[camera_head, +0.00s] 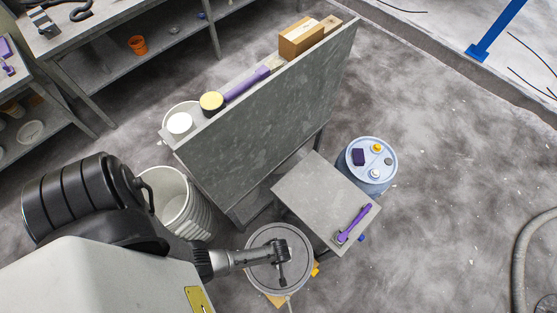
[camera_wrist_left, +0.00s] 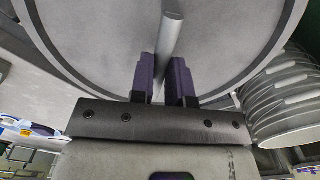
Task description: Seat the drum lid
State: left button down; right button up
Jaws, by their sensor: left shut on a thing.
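The round grey drum lid (camera_head: 262,247) is at the bottom centre of the head view. In the left wrist view the lid (camera_wrist_left: 225,40) fills the top, with a raised rim and a bar handle (camera_wrist_left: 172,35) across its face. My left gripper (camera_head: 281,270) is over the lid; in the wrist view its two purple fingers (camera_wrist_left: 164,80) are shut on the handle. The lid hides whatever is directly beneath it, so I cannot tell whether it rests on a drum or hangs above one. My right gripper is not in view.
A small grey table (camera_head: 315,195) holding a purple tool (camera_head: 354,222) stands right of the lid. Behind it is a blue drum (camera_head: 372,185) with small items on top. White stacked pails (camera_head: 178,203) stand left. A tall grey panel (camera_head: 270,110) rises behind. Floor at right is open.

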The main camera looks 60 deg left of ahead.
pick_arm(q)
jog(key=shift+f+b, duration=1.3)
jog(key=shift+f, duration=0.3)
jog(key=shift+r, duration=0.1)
jog(key=c, duration=0.7)
grip_release()
notch_tip(320, 180, up, 4)
jog(key=p, duration=0.4)
notch_tip(320, 180, up, 4)
jog(key=p, duration=0.4)
